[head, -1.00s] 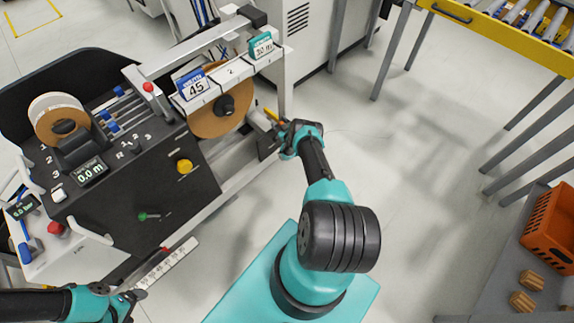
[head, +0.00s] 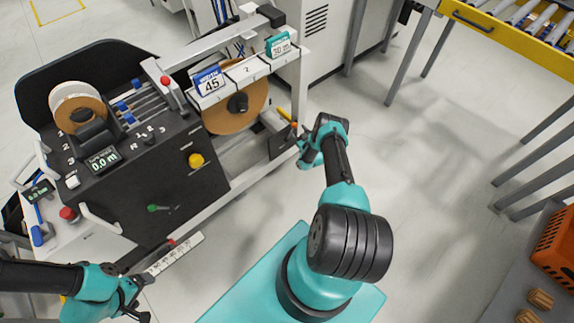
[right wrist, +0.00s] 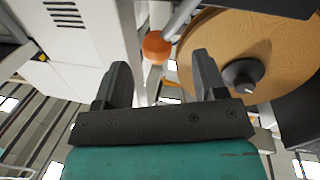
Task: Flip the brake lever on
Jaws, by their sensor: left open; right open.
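The brake lever appears to be the short yellow-orange handle (head: 286,116) beside the lower right of the large tape reel. In the right wrist view, an orange ball knob (right wrist: 157,46) on a grey rod shows between and beyond the fingertips. My right gripper (head: 304,152) is open and empty, just below and right of the handle in the head view. The open fingers also show in the right wrist view (right wrist: 160,68); no contact with the knob is evident. My left gripper (head: 142,298) is open and empty at the lower left, near the white ruler strip.
The edge banding machine (head: 165,185) fills the left side. Its large brown reel (head: 235,118) is close to my right gripper. A white cabinet (head: 325,40) stands behind. A roller conveyor (head: 490,25) and an orange crate (head: 555,250) are at the right. The floor between is clear.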

